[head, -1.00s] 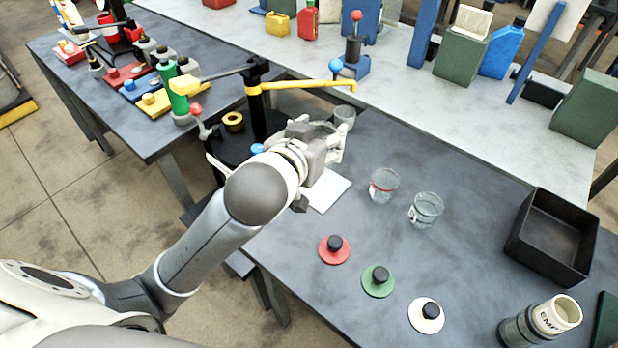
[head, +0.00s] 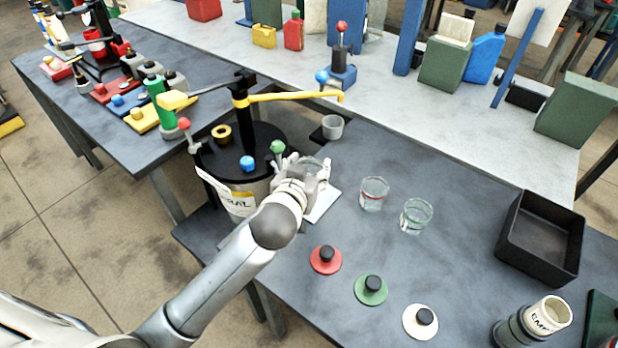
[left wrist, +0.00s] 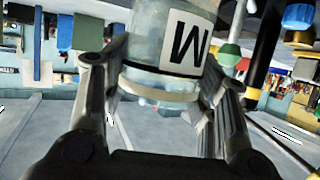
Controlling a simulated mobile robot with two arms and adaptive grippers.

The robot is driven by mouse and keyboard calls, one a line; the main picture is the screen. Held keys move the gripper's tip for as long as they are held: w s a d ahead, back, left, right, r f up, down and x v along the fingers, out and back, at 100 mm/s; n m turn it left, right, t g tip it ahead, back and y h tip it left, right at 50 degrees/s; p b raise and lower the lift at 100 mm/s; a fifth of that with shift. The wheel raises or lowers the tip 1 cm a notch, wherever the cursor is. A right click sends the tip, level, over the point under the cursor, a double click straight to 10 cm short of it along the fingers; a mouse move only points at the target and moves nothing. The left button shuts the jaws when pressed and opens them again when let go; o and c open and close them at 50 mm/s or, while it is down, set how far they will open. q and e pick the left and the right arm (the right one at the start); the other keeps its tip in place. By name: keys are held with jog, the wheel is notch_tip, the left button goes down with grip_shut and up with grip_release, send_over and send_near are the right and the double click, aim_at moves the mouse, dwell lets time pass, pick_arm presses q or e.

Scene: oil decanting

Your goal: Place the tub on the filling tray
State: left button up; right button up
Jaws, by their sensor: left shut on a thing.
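A clear tub with a white label marked with a large black letter (left wrist: 187,42) is between the fingers of my left gripper (left wrist: 160,95) in the left wrist view. The gripper is shut on it. In the head view my left gripper (head: 308,182) holds the tub (head: 313,166) beside the drum, near a white square pad (head: 325,205). The fingers partly hide the tub, and I cannot tell its clearance above the table. A small black tray (head: 318,134) bearing a grey cup (head: 332,127) sits near the yellow spout's end; I cannot tell which surface is the filling tray. My right gripper is out of view.
The drum (head: 238,200) with its pump and yellow spout arm (head: 295,96) stands left of the gripper. Two clear tubs (head: 374,194) (head: 416,215), red, green and white lids (head: 326,260) (head: 371,290) (head: 420,321), and a black bin (head: 508,236) stand to the right.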

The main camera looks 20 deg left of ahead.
aim_at(309, 171)
pick_arm(q)
jog(key=w+f, duration=0.1)
jog(key=f, duration=0.1)
jog(key=w+f, duration=0.2)
jog(key=shift+w+a+f, duration=0.1)
jog(key=shift+w+a, duration=0.05)
jog(key=shift+a, duration=0.25)
notch_tip(309, 171, down, 3)
jog(key=shift+w+f+p, duration=0.1)
jog(key=shift+p, duration=0.4)
jog(key=shift+f, duration=0.1)
jog(key=shift+f, duration=0.2)
jog(key=o, duration=1)
jog(key=shift+r, duration=0.1)
